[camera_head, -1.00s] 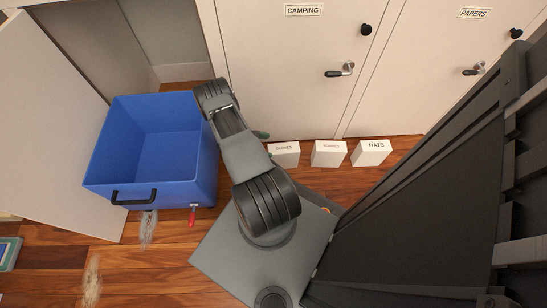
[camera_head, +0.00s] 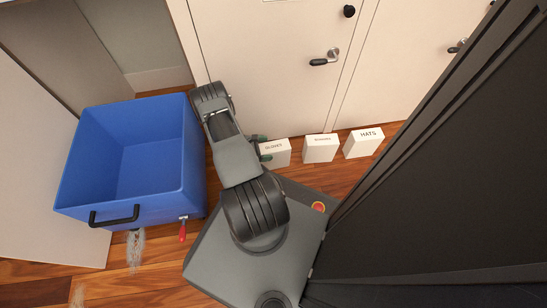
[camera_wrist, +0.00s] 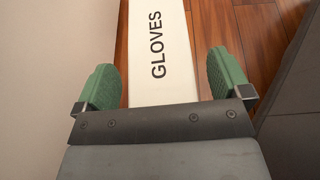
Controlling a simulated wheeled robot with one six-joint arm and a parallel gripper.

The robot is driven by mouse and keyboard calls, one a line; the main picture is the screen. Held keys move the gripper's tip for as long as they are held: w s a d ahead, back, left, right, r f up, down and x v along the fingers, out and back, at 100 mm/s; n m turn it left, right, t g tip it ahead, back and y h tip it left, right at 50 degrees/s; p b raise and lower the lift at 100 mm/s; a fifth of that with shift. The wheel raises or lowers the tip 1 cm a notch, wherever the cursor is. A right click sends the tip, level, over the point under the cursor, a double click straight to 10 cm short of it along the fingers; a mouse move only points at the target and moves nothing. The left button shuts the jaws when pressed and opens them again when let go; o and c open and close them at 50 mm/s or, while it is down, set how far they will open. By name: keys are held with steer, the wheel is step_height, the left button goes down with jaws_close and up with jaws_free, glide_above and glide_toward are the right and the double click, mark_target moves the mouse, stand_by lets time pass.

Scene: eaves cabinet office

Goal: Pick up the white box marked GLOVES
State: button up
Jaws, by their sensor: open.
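The white box marked GLOVES (camera_wrist: 160,60) lies between the two green fingertips of my gripper (camera_wrist: 162,85) in the wrist view. The fingers are apart, with a gap on each side, wider on the right. In the head view the GLOVES box (camera_head: 276,153) stands on the floor by the cabinet doors, leftmost of three white boxes. My gripper (camera_head: 262,147) is at its left end there, partly hidden behind my arm.
A white box (camera_head: 320,149) with unreadable small lettering and one marked HATS (camera_head: 364,143) stand to the right. A blue open bin (camera_head: 135,165) with a black handle stands left of my arm. Cabinet doors (camera_head: 265,65) rise close behind the boxes.

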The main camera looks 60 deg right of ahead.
steer(key=shift+s+d, duration=0.1)
steer(key=c, duration=1.5)
